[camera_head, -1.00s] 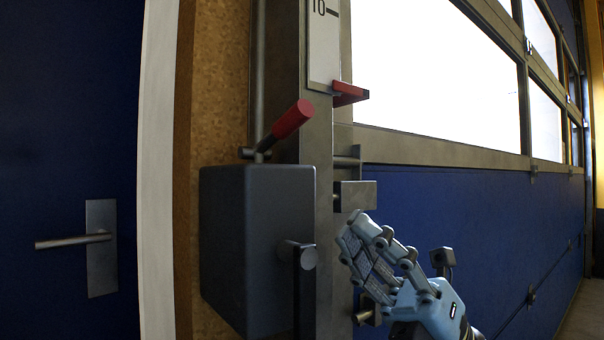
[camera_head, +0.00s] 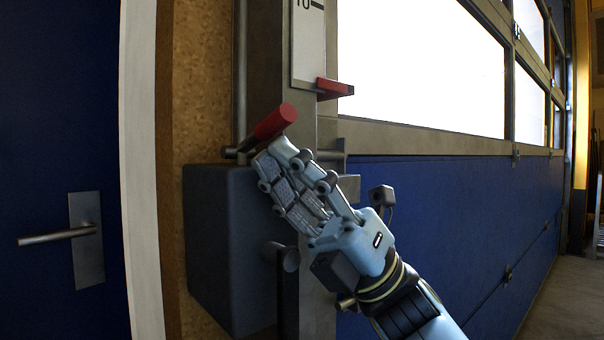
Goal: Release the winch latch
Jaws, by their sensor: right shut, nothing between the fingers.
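The winch is a dark grey box (camera_head: 215,245) on the frame post. A lever with a red grip (camera_head: 274,122), which looks like the latch, sticks up and right from the top of the box. My right gripper (camera_head: 268,160) is shut and empty, its fingertips close below the red grip. I cannot tell whether they touch it. My left gripper is not in view.
A scale plate (camera_head: 307,45) with a red pointer (camera_head: 334,88) is on the post above right. A blue panelled door with windows (camera_head: 430,210) fills the right. A blue door with a lever handle (camera_head: 58,236) is at the left.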

